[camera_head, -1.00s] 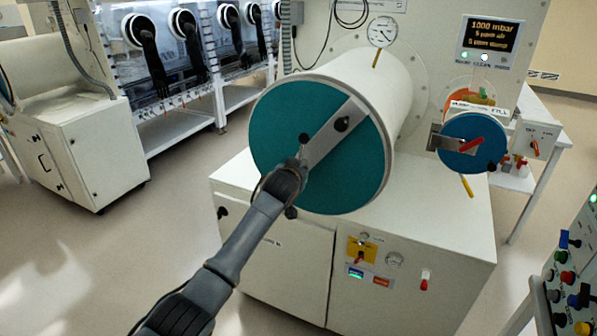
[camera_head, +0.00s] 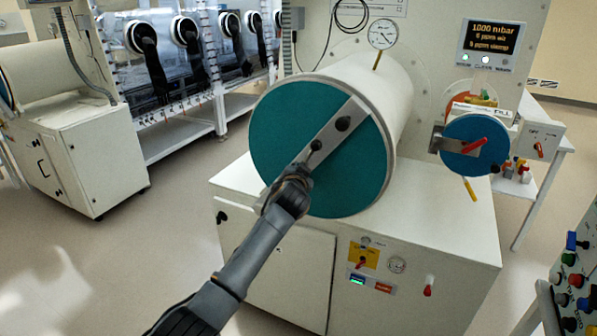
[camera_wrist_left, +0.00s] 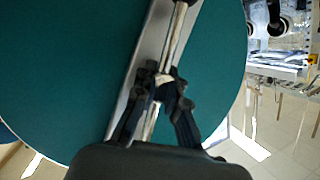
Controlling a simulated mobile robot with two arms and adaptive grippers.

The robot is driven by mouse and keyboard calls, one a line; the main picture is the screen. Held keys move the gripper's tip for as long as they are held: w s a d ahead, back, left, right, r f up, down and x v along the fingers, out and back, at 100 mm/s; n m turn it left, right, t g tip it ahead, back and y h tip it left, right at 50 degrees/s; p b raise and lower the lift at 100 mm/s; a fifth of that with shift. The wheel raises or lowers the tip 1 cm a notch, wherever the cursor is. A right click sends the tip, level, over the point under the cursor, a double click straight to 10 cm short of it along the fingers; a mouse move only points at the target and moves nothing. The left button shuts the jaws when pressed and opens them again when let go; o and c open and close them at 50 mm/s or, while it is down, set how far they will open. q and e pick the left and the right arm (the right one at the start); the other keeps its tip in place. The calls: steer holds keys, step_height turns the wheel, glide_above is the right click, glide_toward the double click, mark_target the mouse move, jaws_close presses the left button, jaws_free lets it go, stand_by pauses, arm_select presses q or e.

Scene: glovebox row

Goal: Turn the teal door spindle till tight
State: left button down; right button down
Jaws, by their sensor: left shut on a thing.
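The large round teal door (camera_head: 345,178) closes the near end of a white cylinder. My left gripper (camera_head: 298,172) is at the strap's lower-left end, in front of the door. In the left wrist view, my left gripper (camera_wrist_left: 166,85) is shut around a shiny metal spindle bar (camera_wrist_left: 180,30), which runs alongside the strap over the teal door (camera_wrist_left: 70,70). The fingers hide part of the bar. My right gripper is in neither view.
A smaller blue door (camera_head: 460,160) with a red handle stands to the right. A round gauge (camera_head: 383,34) sits above the cylinder. The white cabinet (camera_head: 290,265) is below the door. A control panel (camera_head: 575,270) stands at the lower right. Open floor lies to the left.

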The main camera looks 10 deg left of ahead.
arm_select(q)
steer(key=shift+f, duration=0.2)
steer(key=c, duration=1.4)
jaws_free()
steer(key=shift+r, duration=0.1)
steer(key=v, duration=1.2)
